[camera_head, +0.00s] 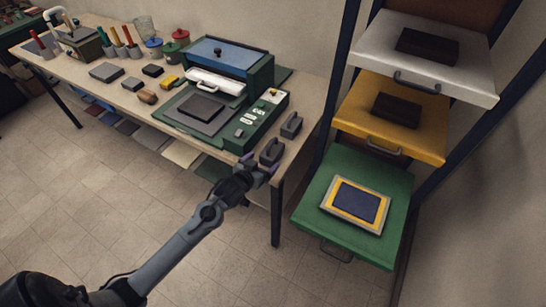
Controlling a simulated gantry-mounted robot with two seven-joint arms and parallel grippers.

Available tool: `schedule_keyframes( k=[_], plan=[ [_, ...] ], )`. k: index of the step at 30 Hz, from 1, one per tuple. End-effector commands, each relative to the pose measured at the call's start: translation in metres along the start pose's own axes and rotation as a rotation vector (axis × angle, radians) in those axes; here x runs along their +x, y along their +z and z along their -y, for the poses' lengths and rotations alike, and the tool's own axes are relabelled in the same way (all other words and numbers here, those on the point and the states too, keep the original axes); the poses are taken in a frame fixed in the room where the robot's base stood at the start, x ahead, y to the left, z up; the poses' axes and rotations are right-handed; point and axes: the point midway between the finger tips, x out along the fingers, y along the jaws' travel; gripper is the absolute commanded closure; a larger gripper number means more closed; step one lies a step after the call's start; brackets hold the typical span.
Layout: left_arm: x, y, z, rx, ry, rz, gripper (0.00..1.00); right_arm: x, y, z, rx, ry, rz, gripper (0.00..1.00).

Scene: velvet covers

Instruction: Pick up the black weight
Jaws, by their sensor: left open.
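A black weight (271,150) with a raised grip stands near the front right corner of the long wooden table (311,97). A second, similar dark weight (291,125) stands just behind it, close to the table's right end. My left arm reaches up from the lower left. My left gripper (257,166) is open at the table's front edge, right at the nearer weight, with its fingertips to either side of the weight's near end. I cannot tell whether they touch it. My right gripper is not in view.
A green press (261,76) with a control box (259,119) stands left of the weights. Dark blocks, pots and tools fill the table's left part. A rack at right holds white (477,77), yellow (428,148) and green (386,247) drawers; a framed blue cover (356,203) lies on the green one.

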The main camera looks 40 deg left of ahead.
Motion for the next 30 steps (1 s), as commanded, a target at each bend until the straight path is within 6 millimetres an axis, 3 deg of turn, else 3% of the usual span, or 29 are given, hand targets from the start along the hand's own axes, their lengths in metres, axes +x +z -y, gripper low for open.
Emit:
schedule_keyframes(
  k=[6, 14, 24, 30],
  plan=[
    [0.030, -0.001, 0.000, 0.000, 0.000, -0.001, 0.06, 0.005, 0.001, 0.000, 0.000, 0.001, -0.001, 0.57],
    [0.044, 0.000, 0.001, 0.001, 0.000, 0.001, 0.06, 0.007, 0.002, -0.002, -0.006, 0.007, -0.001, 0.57],
    [0.084, 0.000, 0.004, 0.001, 0.000, 0.001, 0.06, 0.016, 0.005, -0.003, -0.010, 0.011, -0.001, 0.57],
    [0.091, -0.001, 0.004, 0.001, 0.001, 0.001, 0.06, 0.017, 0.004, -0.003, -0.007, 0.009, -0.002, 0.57]
  ],
)
